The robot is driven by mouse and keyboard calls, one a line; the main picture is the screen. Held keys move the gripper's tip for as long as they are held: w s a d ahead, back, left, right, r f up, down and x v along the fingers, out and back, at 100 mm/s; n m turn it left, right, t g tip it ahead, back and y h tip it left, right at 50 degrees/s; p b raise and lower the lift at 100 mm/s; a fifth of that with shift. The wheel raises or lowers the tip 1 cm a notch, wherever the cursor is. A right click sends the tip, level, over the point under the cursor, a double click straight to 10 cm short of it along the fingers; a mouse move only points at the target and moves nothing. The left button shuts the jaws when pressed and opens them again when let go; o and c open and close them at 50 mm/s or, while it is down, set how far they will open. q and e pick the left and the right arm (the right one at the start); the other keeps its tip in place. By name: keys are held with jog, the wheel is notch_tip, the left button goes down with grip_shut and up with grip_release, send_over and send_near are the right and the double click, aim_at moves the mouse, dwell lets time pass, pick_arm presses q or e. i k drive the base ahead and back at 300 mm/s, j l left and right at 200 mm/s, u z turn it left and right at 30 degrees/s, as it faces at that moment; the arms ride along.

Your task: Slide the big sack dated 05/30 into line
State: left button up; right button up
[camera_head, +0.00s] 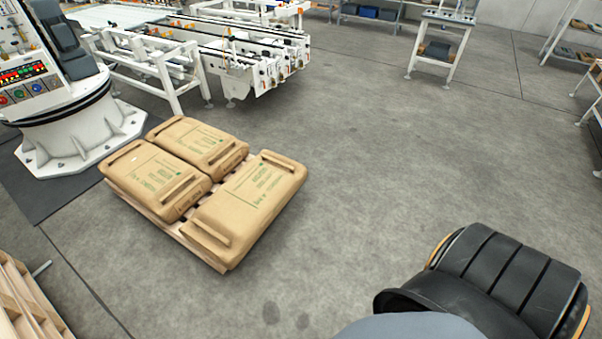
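Three tan sacks with green print lie flat on a low wooden pallet (143,208). The biggest sack (262,192) lies along the right side of the pallet, lengthwise from near to far. Two smaller sacks, a near one (153,178) and a far one (200,143), lie side by side to its left. The big sack's right side covers the pallet's right edge, so I cannot tell how far it overhangs. The dates are too small to read, so I cannot confirm which sack bears 05/30. Neither of my grippers is in view.
A white machine pedestal (75,135) with a control panel stands left of the pallet on a dark mat. A white conveyor (235,60) stands behind. Another wooden pallet stack (22,305) is at the lower left. The floor right of the sacks is clear.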

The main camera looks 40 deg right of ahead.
aim_at(224, 227)
jog(key=z, duration=0.5)
jog(key=i+j+z, duration=0.1)
jog(key=i+j, duration=1.05)
